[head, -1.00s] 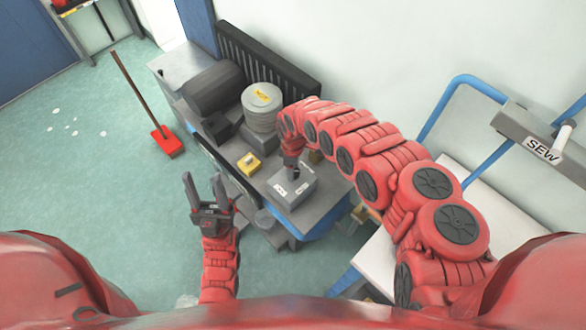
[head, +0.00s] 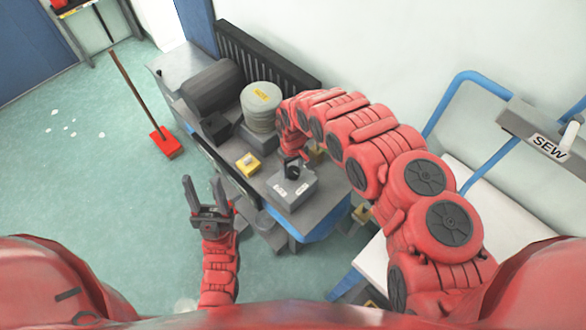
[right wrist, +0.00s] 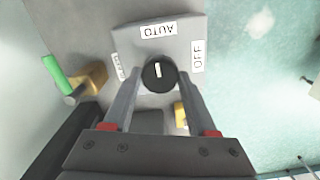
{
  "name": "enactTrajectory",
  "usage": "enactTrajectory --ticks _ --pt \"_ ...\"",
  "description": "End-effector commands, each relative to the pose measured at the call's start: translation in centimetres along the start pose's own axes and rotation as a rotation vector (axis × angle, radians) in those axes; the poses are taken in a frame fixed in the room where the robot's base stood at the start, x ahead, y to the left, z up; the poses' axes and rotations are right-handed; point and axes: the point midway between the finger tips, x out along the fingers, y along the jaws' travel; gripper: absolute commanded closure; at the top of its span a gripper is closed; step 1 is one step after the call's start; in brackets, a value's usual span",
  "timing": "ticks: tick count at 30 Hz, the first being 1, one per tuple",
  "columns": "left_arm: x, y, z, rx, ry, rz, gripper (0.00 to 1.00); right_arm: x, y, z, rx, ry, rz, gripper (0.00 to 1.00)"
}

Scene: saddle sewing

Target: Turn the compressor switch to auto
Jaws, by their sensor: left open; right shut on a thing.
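The compressor switch is a round black knob (right wrist: 158,80) on a grey switch box (head: 281,196). In the right wrist view the box carries an AUTO label (right wrist: 158,30) at the top, an OFF label (right wrist: 197,56) at the right and a partly hidden label (right wrist: 120,66) at the left. The knob's white mark points up toward AUTO. My right gripper (right wrist: 159,73) is shut on the knob, one finger on each side. My left gripper (head: 203,191) is open and empty, low to the left of the box.
A yellow box (head: 248,164) and a ribbed grey cylinder (head: 261,108) stand behind the switch box. A green-handled valve (right wrist: 57,75) shows in the right wrist view. A blue-framed cart (head: 466,80) stands at the right. Floor at the left is mostly clear, with a red broom (head: 165,142).

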Motion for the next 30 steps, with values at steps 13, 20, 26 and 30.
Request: enactTrajectory --ticks 13,20,26,30 --pt "-0.16 0.01 0.03 0.000 0.000 0.000 0.50 -0.09 0.02 -0.11 0.042 0.002 0.000 0.98" --pt "-0.16 0.01 0.03 0.000 0.000 0.000 0.50 -0.08 0.03 -0.10 0.041 0.002 0.000 0.33" --pt "-0.16 0.01 0.02 0.000 0.000 0.000 0.50 -0.04 0.02 -0.04 0.040 0.001 0.000 0.12" --pt "-0.16 0.01 0.03 0.000 0.000 0.000 0.50 -0.03 0.01 -0.03 0.040 0.001 0.000 0.12"
